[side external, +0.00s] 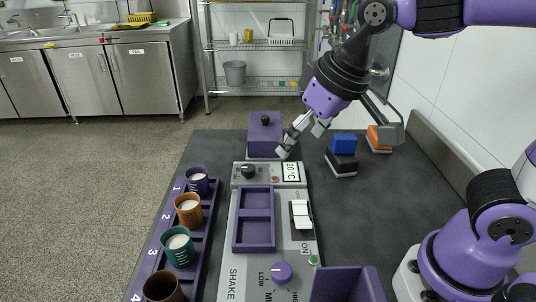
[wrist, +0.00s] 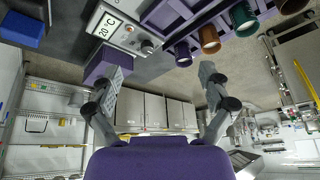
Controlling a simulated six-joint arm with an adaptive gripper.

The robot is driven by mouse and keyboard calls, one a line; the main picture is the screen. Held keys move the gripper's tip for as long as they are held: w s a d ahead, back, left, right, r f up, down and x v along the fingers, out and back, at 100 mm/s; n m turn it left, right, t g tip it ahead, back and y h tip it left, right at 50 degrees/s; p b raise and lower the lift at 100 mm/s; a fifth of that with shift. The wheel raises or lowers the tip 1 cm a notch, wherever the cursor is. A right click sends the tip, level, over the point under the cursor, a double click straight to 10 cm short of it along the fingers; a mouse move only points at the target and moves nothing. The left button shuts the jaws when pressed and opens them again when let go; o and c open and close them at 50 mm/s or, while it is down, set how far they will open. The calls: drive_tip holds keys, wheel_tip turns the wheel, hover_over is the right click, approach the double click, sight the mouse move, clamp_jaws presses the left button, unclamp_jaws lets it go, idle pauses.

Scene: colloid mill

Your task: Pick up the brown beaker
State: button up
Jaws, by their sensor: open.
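The dark brown beaker (side external: 163,287) stands at slot 4 of the purple numbered rack (side external: 211,222), at the near end, partly cut by the lower frame edge. In the wrist view the dark brown beaker (wrist: 292,6) shows at the top right edge. An orange-brown beaker (side external: 188,211) with white contents stands at slot 2. A purple beaker (side external: 197,183) is at slot 1 and a green beaker (side external: 179,248) at slot 3. My gripper (side external: 301,142) is open and empty, above the bench near the purple lidded box, well apart from the beakers. Its spread fingers show in the wrist view (wrist: 161,73).
A shaker machine (side external: 233,262) with a 20°C display, purple tray and knob lies right of the rack. Blue-black (side external: 342,155) and orange-black (side external: 378,140) blocks sit at the right. The bench between blocks and machine is clear.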

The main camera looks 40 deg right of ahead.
drive_tip(key=w+a+f+g, duration=0.15)
drive_tip(key=w+a, duration=0.25)
drive_tip(key=a, duration=0.6)
approach(163, 289)
drive_tip(key=shift+s+a+f, duration=0.1)
drive_tip(key=shift+s+f, duration=0.4)
drive_tip(key=x, duration=0.6)
drive_tip(key=shift+w+a, duration=0.1)
drive_tip(key=shift+n, duration=0.3)
drive_tip(key=c, duration=0.9)
